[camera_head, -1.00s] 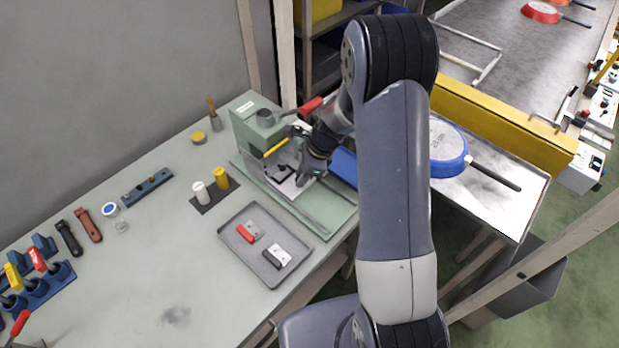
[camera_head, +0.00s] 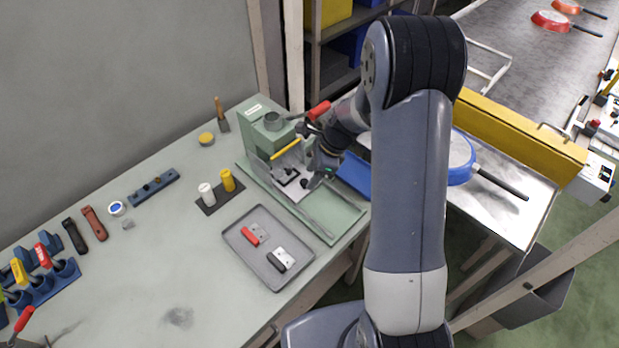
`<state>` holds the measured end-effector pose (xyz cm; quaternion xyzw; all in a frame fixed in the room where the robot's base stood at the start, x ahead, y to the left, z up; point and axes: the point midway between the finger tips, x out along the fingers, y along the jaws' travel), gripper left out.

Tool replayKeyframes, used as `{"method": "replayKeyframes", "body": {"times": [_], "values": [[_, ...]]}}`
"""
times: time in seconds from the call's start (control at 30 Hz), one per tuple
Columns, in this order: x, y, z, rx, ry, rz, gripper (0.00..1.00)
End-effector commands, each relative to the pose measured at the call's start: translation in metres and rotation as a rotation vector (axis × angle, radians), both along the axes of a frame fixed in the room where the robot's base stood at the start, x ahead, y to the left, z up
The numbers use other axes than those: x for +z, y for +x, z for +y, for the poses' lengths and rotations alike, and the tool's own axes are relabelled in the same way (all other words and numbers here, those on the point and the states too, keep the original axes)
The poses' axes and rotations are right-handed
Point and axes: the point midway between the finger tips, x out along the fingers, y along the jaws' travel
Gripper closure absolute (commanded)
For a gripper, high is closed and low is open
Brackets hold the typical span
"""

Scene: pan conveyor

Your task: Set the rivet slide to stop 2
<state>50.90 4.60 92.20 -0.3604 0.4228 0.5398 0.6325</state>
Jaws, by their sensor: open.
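The green rivet press (camera_head: 264,128) stands at the back right of the bench, with a red-tipped lever and a yellow bar. Under its head a pale slide plate (camera_head: 293,190) carries a dark block (camera_head: 287,177) and a small black knob (camera_head: 304,184). This looks like the rivet slide; its stop marks are too small to read. My gripper (camera_head: 313,177) is open, beside the right side of the press, close to the knob. I cannot tell whether it touches the knob. My forearm hides part of the area to the right.
A grey tray (camera_head: 240,238) with a red-handled and a black-handled piece lies in front of the press. White and yellow cylinders (camera_head: 207,194) stand left of it. A blue pan (camera_head: 459,158) lies on the metal table at right.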

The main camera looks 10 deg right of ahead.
Motion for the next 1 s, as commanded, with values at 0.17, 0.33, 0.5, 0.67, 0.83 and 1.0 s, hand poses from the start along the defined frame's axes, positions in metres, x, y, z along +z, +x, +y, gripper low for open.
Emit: {"method": "replayKeyframes", "body": {"times": [0.17, 0.33, 0.5, 0.67, 0.83, 1.0], "values": [[-0.001, -0.006, -0.043, -0.008, -0.001, -0.003, 0.56], [0.0, -0.012, -0.081, -0.006, 0.0, -0.002, 0.56], [0.001, -0.017, -0.107, -0.002, -0.001, -0.001, 0.56], [0.002, -0.019, -0.118, 0.0, 0.0, -0.001, 0.56], [0.003, -0.019, -0.12, 0.001, 0.0, 0.0, 0.56], [0.002, -0.019, -0.12, 0.0, 0.0, 0.0, 0.59]]}}
